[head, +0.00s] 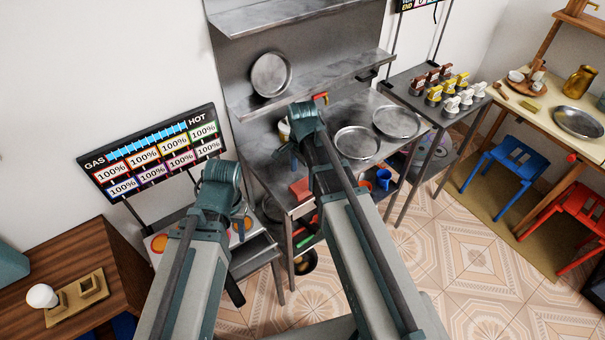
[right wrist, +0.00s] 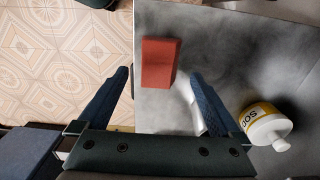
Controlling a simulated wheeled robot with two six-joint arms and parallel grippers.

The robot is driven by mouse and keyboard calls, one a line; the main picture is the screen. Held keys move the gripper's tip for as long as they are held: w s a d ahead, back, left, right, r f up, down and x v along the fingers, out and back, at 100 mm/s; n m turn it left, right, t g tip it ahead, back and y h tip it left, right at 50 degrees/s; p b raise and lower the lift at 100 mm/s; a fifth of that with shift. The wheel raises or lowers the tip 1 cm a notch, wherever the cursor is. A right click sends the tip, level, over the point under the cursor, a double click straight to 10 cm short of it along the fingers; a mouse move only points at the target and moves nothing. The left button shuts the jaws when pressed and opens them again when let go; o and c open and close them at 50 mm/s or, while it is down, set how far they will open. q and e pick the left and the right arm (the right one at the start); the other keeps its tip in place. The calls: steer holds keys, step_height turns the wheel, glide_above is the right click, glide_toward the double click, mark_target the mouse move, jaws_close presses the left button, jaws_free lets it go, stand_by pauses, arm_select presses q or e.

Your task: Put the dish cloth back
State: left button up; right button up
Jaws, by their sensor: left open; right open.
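I cannot make out a dish cloth for certain in either view. A small red block (head: 300,188) lies near the front left edge of the grey metal counter (head: 274,186). In the right wrist view the red block (right wrist: 159,63) lies flat on the counter, just beyond my fingertips and apart from them. My right gripper (head: 294,160) is open over the counter's left edge, partly hidden by its own wrist; its fingers also show in the right wrist view (right wrist: 158,76). A white sliver shows beside the right finger. My left gripper (head: 239,226) is open and empty near the stove.
Pans (head: 357,142) stand on the counter, under a metal shelf (head: 330,75). A screen (head: 155,155) rises behind the stove at the left. Tiled floor is open at the lower right.

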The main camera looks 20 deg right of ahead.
mark_target(303, 185)
step_height(303, 185, up, 8)
steer(key=p, duration=0.7)
steer(key=s+a+n+h, duration=0.1)
steer(key=s+a+n, duration=0.9)
steer(key=s+n, duration=0.4)
steer(key=n, duration=0.3)
steer(key=shift+s+a+f+n+b, duration=0.15)
steer(key=shift+a+n+b, duration=0.1)
steer(key=shift+n+b, duration=0.15)
